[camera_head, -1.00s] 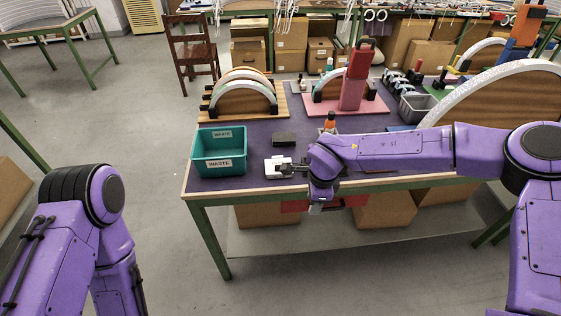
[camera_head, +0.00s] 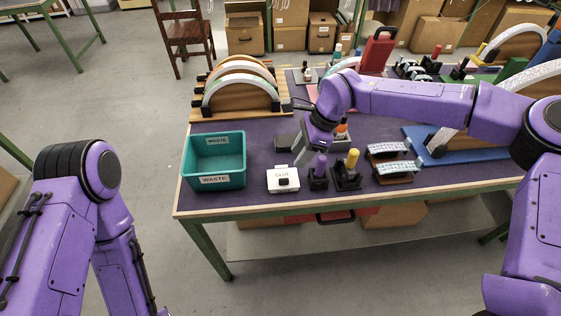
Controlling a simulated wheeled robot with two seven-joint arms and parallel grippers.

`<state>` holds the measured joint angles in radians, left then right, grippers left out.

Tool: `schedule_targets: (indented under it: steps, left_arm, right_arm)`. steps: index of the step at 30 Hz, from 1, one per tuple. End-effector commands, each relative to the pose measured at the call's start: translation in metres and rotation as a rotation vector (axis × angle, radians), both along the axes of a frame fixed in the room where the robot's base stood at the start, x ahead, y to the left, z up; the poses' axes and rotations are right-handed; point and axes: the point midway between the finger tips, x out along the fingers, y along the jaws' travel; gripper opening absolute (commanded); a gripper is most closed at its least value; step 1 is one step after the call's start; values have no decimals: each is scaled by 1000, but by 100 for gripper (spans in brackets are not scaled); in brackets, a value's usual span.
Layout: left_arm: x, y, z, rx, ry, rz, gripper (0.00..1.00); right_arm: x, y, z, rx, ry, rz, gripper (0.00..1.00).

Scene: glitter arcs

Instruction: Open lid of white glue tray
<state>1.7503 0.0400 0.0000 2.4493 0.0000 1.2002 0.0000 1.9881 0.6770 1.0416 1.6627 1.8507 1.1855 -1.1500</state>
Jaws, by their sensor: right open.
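The white glue tray (camera_head: 283,187) sits near the front edge of the purple table, right of the teal bin. It is a small white box with a label and a small dark spot on it. Its lid looks closed, though it is small in the picture. My right gripper (camera_head: 299,157) is open and empty, pointing down above and behind the tray's right side, apart from it. Its fingertips are small and partly blend with the dark table. My left gripper is out of view; only my left arm shows at the lower left.
The teal waste bin (camera_head: 217,177) stands left of the tray. Wooden arches (camera_head: 240,92) stand at the back left.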

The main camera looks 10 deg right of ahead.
Motion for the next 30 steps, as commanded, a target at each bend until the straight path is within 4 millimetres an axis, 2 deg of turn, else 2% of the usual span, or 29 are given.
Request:
schedule_targets:
  steps: [5, 12, 15, 19, 26, 27, 29, 30]
  left_arm:
    - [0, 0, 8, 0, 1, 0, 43]
    - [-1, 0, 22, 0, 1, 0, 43]
    - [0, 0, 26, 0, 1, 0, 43]
    - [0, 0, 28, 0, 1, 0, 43]
    - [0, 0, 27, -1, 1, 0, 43]
    - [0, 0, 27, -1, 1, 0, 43]
    - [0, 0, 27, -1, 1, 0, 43]
    - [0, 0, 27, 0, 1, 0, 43]
  right_arm:
    - [0, 14, -19, -2, 5, 12, 40]
    - [0, 38, -69, -2, 6, 18, 40]
    - [0, 43, -84, -2, 3, 16, 40]
    - [0, 47, -95, -1, 1, 13, 40]
    - [0, 46, -97, -1, 0, 12, 40]
    - [0, 46, -97, -1, 0, 12, 37]
    - [0, 46, -97, -1, 1, 11, 18]
    - [0, 46, -97, -1, 1, 11, 5]
